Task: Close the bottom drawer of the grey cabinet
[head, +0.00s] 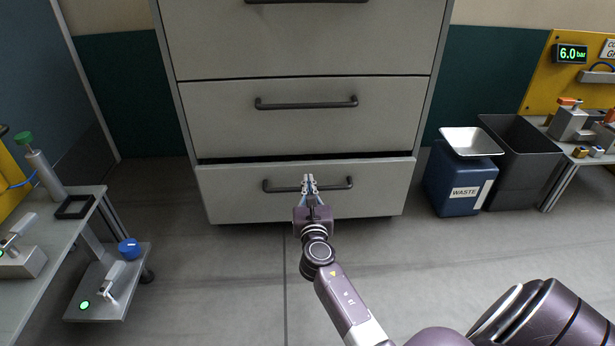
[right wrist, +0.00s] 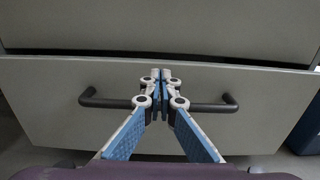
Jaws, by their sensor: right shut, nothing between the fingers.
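The grey cabinet (head: 300,60) stands in the middle of the head view. Its bottom drawer (head: 235,205) sits slightly forward, with a dark gap along its top edge. The bottom drawer also shows in the right wrist view (right wrist: 50,105). Its dark bar handle (head: 280,187) runs across the front. My right gripper (head: 308,180) is shut and empty, with its fingertips in front of the middle of the handle. In the right wrist view the fingers hide the middle of the handle; I cannot tell whether they touch it. My left gripper is not in view.
A blue waste bin (head: 460,185) and a dark open bin (head: 520,160) stand right of the cabinet. A grey workbench (head: 50,240) with fixtures is at left. A yellow panel (head: 560,85) is at far right. The floor before the drawer is clear.

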